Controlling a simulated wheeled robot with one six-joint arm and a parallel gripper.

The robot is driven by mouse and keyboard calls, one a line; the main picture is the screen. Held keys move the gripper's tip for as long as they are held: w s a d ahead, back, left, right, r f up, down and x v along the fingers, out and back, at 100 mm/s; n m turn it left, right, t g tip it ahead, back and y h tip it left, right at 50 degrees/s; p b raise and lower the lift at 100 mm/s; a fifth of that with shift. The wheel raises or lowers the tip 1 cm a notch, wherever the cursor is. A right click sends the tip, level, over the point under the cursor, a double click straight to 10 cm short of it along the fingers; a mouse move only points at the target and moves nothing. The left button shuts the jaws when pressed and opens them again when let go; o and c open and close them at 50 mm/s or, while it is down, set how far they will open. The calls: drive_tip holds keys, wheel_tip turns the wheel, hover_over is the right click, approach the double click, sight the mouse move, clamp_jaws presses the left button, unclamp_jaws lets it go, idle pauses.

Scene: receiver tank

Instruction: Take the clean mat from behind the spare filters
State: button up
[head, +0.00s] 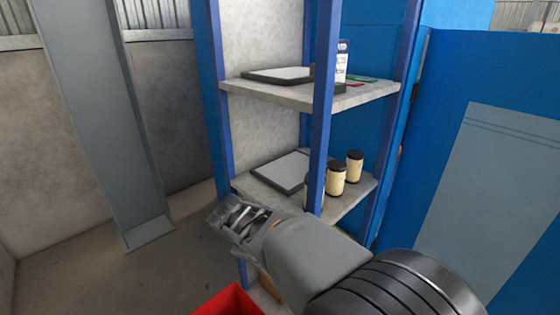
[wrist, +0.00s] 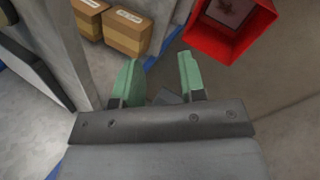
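A flat grey mat with a dark border (head: 284,172) lies on the lower shelf (head: 345,203), towards its back left. The spare filters are cream cylinders with black caps. One filter (head: 355,167) and another (head: 336,181) stand upright to the right of the mat. A third (head: 312,196) is partly hidden by the blue post. My gripper (head: 236,214) is in front of the shelf's left end, apart from the mat and filters. In the wrist view its green fingers (wrist: 160,68) are spread with nothing between them.
The upper shelf (head: 300,94) holds another dark-edged flat mat (head: 285,75) and a labelled bottle (head: 342,62). A blue post (head: 323,110) stands before both shelves. A red bin (wrist: 222,42) with a dark flat thing inside and cardboard boxes (wrist: 125,33) are low down.

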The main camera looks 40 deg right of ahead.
drive_tip(key=w+d+r+n+h+p, duration=0.2)
drive_tip(key=w+d+r+n, duration=0.1)
drive_tip(key=d+n, duration=0.1)
drive_tip(key=w+d+r+n+h+p, duration=0.2)
drive_tip(key=w+d+r+n+h, duration=0.1)
drive_tip(key=d, duration=0.3)
drive_tip(key=w+d+r+n+h+p, duration=0.2)
drive_tip(key=w+d+r+n+h, duration=0.1)
drive_tip(key=d+r+n, duration=0.1)
drive_tip(key=shift+d+r+n+p, duration=0.3)
drive_tip(key=shift+d+r+n, duration=0.1)
drive_tip(key=shift+d+r, duration=0.2)
drive_tip(key=shift+n+h, duration=0.3)
drive_tip(key=shift+n, duration=0.2)
drive_tip(key=x, duration=0.8)
drive_tip(key=shift+w+d+r, duration=0.15)
drive_tip(key=shift+w+r, duration=0.1)
drive_tip(key=shift+r, duration=0.05)
drive_tip(key=shift+x, duration=3.25)
drive_tip(key=shift+f, duration=0.15)
drive_tip(key=shift+c, duration=0.2)
clamp_jaws()
drive_tip(key=shift+w, duration=0.1)
